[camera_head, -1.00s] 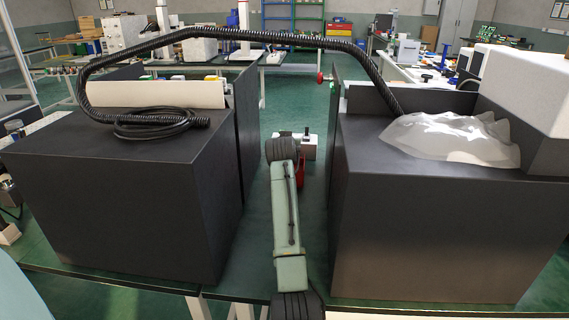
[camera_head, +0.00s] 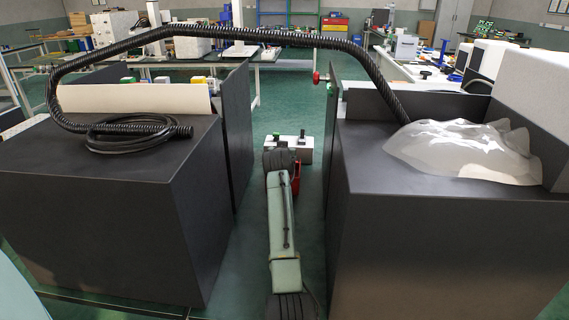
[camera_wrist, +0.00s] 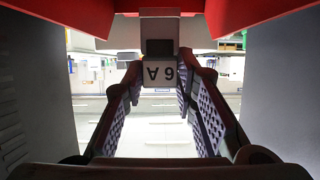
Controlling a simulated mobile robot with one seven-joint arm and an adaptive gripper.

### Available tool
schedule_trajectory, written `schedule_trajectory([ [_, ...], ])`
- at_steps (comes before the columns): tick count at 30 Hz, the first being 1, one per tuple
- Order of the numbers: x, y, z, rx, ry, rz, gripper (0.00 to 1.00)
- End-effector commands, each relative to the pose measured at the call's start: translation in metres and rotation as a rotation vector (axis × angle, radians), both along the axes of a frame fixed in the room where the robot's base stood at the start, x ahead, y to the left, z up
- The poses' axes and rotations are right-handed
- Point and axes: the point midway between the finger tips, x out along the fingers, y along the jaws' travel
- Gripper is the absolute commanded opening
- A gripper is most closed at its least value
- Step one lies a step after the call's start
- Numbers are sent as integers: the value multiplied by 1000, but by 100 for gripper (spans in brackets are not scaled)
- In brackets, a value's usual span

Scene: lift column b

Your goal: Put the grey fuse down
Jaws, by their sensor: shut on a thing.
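The grey fuse (camera_wrist: 161,74) shows in the wrist view as a pale block marked "6 A", upside down, with a dark part above it. My gripper (camera_wrist: 160,88) is shut on it, one padded finger on each side. The fuse is held with bright space behind it, and I see no surface touching it. In the head view my green arm reaches forward through the gap between two dark cabinets. My gripper's fingers and the fuse are hidden there behind my arm.
A dark cabinet stands on the left (camera_head: 100,215) and another on the right (camera_head: 440,240). A black corrugated hose (camera_head: 240,35) arches between them. A translucent bag (camera_head: 465,150) lies on the right cabinet. A pale box with a dark knob (camera_head: 300,148) is beyond my arm.

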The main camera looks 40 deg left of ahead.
Motion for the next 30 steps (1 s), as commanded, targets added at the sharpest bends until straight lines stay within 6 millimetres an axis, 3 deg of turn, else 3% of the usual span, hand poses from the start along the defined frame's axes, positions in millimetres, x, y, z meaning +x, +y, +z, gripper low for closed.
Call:
schedule_trajectory([
  [10, 0, 0, -37, -1, 0, 0, 0],
  [22, 0, 0, -45, 1, -1, 0, 0],
  [23, 0, 0, -44, 1, -1, 0, 28],
  [30, 0, 0, -44, 0, -1, 0, 44],
])
